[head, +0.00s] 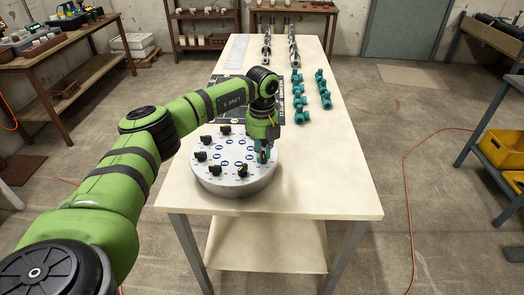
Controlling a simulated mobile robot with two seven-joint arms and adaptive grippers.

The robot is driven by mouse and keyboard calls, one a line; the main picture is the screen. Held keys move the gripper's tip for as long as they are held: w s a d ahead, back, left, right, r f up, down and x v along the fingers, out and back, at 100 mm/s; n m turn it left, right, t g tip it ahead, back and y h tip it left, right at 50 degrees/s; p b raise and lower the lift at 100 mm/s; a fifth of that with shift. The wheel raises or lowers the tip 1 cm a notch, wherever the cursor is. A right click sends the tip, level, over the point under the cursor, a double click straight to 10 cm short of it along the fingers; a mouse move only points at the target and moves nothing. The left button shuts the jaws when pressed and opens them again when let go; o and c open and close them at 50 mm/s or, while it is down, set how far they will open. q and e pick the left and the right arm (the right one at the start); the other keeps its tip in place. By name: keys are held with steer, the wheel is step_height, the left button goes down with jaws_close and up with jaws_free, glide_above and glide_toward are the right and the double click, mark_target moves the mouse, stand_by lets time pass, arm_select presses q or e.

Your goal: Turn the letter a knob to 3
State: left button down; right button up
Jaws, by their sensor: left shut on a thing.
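A round, light grey dial plate (229,178) sits on the near left part of the pale table (320,190). Several black knobs stand around its rim, among them one at the left (201,156) and one at the front right (243,170). Blue marks lie on its face, too small to read, so I cannot tell which knob is the letter a. My left gripper (263,155) points down over the right side of the plate. Its fingers are shut on a knob there, which they mostly hide. My right gripper is not in view.
Teal pipe fittings (323,91) and metal pipe parts (267,45) lie in rows on the far half of the table. A dark mat (232,82) lies behind the plate, partly under my arm. The table's right side is clear. Yellow bins (504,147) stand on a right-hand shelf.

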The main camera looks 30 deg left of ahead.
mark_target(264, 153)
arm_select(q)
steer(key=m, duration=0.4)
steer(key=shift+m, duration=0.3)
steer(key=m, duration=0.5)
steer(key=shift+w, duration=0.15)
steer(key=m, duration=0.5)
steer(key=shift+w+b, duration=0.1)
steer(key=shift+b, duration=0.25)
steer(key=m, duration=0.4)
steer(key=shift+m, duration=0.3)
steer(key=c, duration=1.1)
jaws_free()
steer(key=shift+c, duration=0.2)
step_height(264, 153, up, 12)
